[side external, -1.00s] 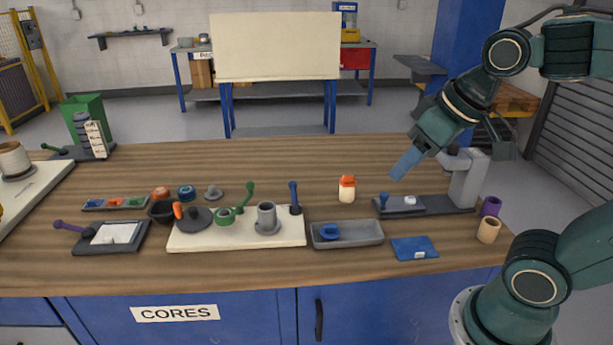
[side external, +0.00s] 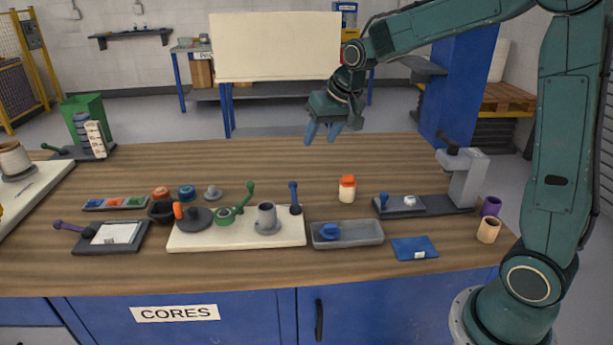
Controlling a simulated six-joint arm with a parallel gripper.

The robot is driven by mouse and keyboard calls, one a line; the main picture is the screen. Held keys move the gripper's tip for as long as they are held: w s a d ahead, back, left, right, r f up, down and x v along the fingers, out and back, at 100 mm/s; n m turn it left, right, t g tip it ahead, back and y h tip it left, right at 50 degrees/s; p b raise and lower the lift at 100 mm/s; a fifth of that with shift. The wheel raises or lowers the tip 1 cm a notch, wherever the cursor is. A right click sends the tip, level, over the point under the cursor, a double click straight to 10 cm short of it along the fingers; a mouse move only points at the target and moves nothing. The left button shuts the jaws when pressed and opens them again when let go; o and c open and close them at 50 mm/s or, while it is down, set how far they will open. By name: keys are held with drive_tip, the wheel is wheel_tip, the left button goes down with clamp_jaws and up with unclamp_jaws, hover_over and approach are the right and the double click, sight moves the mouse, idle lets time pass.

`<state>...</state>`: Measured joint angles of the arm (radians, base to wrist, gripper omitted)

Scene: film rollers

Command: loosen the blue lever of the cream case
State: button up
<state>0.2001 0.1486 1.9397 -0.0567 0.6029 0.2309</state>
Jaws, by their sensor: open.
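The cream case (side external: 190,241) is a flat, pale slab at the front middle of the table. Its blue lever (side external: 294,194) stands upright at the back right corner of the case. A green lever (side external: 246,196) leans to the right near the case's back edge. My gripper (side external: 321,133) hangs in the air above the back part of the table, higher in the picture than the blue lever and a little to its right. Its blue-grey fingers point down, apart and with nothing between them.
On the case are a dark grey disc with an orange knob (side external: 178,211), a green ring and a grey cup (side external: 266,215). A grey tray (side external: 367,233) lies right of it. An orange-capped bottle (side external: 347,188) and a grey press (side external: 466,180) stand farther right. The table's back middle is clear.

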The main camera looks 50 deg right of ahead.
sight(294, 183)
drive_tip(key=w+d+f+m, duration=0.2)
drive_tip(key=w+d+f, duration=0.5)
drive_tip(key=w+f, duration=0.3)
drive_tip(key=shift+x, duration=0.95)
drive_tip(key=shift+s+f, duration=0.1)
drive_tip(key=shift+f, duration=0.15)
drive_tip(key=shift+x, duration=6.7)
drive_tip(key=shift+s+d+f, duration=0.1)
drive_tip(key=shift+s+d, duration=0.05)
drive_tip(key=shift+c, duration=0.5)
clamp_jaws()
